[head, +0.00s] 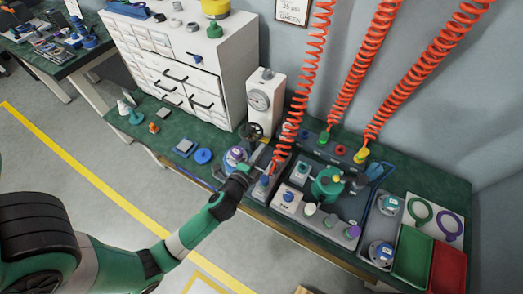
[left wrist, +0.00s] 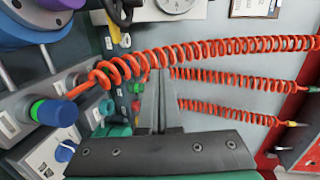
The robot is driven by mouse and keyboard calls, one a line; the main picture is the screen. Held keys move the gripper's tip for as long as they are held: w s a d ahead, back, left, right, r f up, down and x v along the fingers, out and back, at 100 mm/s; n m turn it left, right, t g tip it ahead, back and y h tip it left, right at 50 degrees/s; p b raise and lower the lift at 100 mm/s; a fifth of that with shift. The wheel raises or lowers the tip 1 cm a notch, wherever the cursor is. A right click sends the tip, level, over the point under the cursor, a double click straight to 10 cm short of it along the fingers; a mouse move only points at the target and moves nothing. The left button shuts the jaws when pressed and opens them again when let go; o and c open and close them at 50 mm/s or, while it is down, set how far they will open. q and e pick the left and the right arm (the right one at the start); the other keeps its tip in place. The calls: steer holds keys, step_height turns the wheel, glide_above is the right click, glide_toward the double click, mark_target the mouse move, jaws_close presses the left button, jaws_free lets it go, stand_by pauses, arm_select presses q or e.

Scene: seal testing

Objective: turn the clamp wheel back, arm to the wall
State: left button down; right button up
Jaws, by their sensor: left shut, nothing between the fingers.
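The dark clamp wheel (head: 252,131) sits at the foot of a white stand with a round gauge (head: 259,101) at the back of the bench. Part of a black wheel also shows at the top edge of the left wrist view (left wrist: 122,10), beside the gauge. My left gripper (head: 247,169) is in front of the wheel and apart from it, over the front part of the bench. In the left wrist view its fingers (left wrist: 159,105) are together and empty. I cannot make out which way the clamp's arm points. My right gripper is not in view.
Orange coiled hoses (head: 312,75) hang close by my left gripper. A blue-and-purple round fixture (head: 235,157) stands beside it. A green pot (head: 327,186) on a grey station is to the right, with green (head: 412,255) and red trays beyond. White drawers (head: 190,70) stand behind.

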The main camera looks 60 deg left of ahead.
arm_select(q)
steer(key=s+f+g+b, duration=0.2)
steer(key=s+f, duration=0.5)
steer(key=w+r+b+x, duration=0.1)
steer(key=b+x, duration=0.1)
steer(key=x, duration=1.1)
steer(key=shift+w+t+b, duration=0.2)
steer(key=shift+t+b, duration=0.1)
steer(key=shift+b, duration=0.1)
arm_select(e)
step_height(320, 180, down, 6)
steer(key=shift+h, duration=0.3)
